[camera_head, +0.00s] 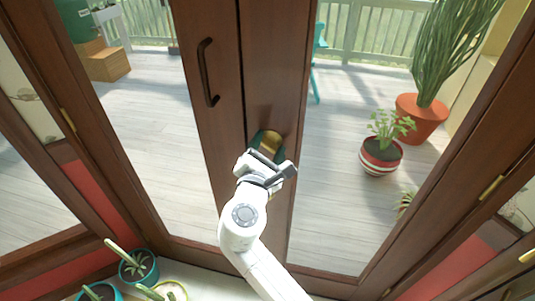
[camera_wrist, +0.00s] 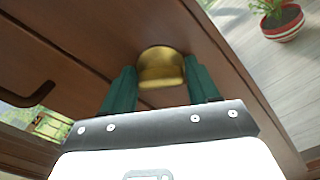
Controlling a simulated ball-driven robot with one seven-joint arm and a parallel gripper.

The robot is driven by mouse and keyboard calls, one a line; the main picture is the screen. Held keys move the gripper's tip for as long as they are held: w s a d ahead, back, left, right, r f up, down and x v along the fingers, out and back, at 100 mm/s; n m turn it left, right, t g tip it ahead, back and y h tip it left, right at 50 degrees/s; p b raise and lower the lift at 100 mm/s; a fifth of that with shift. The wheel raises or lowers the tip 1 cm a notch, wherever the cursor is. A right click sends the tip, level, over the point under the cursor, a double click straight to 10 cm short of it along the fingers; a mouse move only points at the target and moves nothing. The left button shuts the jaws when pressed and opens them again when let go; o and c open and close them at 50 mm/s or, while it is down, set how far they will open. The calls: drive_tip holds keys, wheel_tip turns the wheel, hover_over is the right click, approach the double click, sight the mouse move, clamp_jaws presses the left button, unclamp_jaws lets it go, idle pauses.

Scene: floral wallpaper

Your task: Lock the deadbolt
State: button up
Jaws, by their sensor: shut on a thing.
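The deadbolt's brass knob (camera_wrist: 160,68) stands out from the brown wooden door (camera_wrist: 80,38). My gripper (camera_wrist: 161,88) has its green fingers on both sides of the knob and is shut on it. In the head view my gripper (camera_head: 268,148) is at the right-hand door stile (camera_head: 275,60), with the brass knob (camera_head: 269,142) showing between the fingers. The knob's far side and the bolt itself are hidden, so I cannot tell the bolt's position.
A dark door handle (camera_head: 206,72) is up and left of my gripper. Glass panes flank the stiles. Potted cacti (camera_head: 138,266) stand at the lower left on my side. A striped plant pot (camera_head: 380,157) and a large orange pot (camera_head: 421,118) stand on the deck beyond the glass.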

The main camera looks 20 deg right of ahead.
drive_tip(key=m+b, duration=0.1)
drive_tip(key=m, duration=0.1)
drive_tip(key=m+b, duration=0.3)
drive_tip(key=shift+d+f+m+b, duration=0.1)
drive_tip(key=shift+f+m+b, duration=0.2)
drive_tip(key=shift+m, duration=0.1)
drive_tip(key=m+b, duration=0.4)
drive_tip(key=shift+m, duration=0.4)
drive_tip(key=o, duration=1)
drive_tip(key=shift+c, duration=0.2)
drive_tip(key=shift+s, duration=0.1)
drive_tip(key=v, duration=1)
drive_tip(key=shift+s+a+b, duration=0.2)
drive_tip(key=shift+s+b, duration=0.1)
drive_tip(key=shift+b, duration=0.15)
